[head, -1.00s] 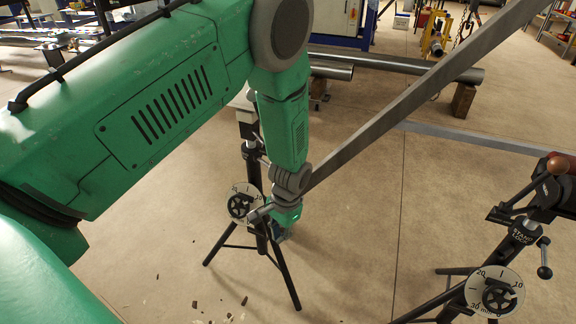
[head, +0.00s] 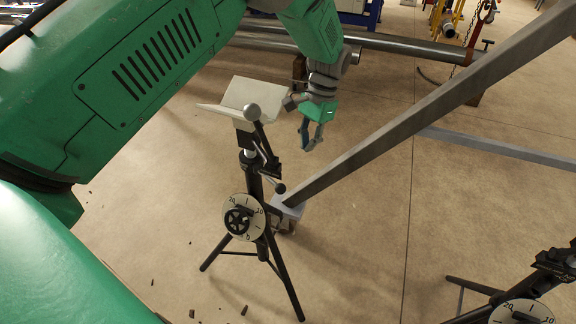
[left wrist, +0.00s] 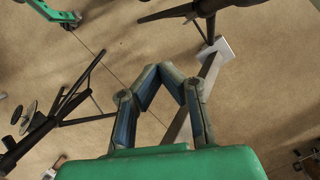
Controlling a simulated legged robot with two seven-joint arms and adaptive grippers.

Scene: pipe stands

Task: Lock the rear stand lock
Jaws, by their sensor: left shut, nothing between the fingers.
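The rear stand (head: 254,186) is a black tripod with a pale V-shaped head (head: 252,92) and a round dial with a black handwheel (head: 239,220). A lower lever ends in a small dark knob (head: 280,188); I cannot tell which lever is the lock. My left gripper (head: 312,146) is shut and empty, right of the head and above the levers, apart from the stand. Its fingers also show in the left wrist view (left wrist: 159,72). My right gripper is not in view.
A grey post (head: 400,130) slants across right of the rear stand, down to a floor bracket (head: 287,214). Another stand with a dial (head: 522,312) is at the lower right. Steel pipes (head: 400,45) lie behind. The floor between the stands is clear.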

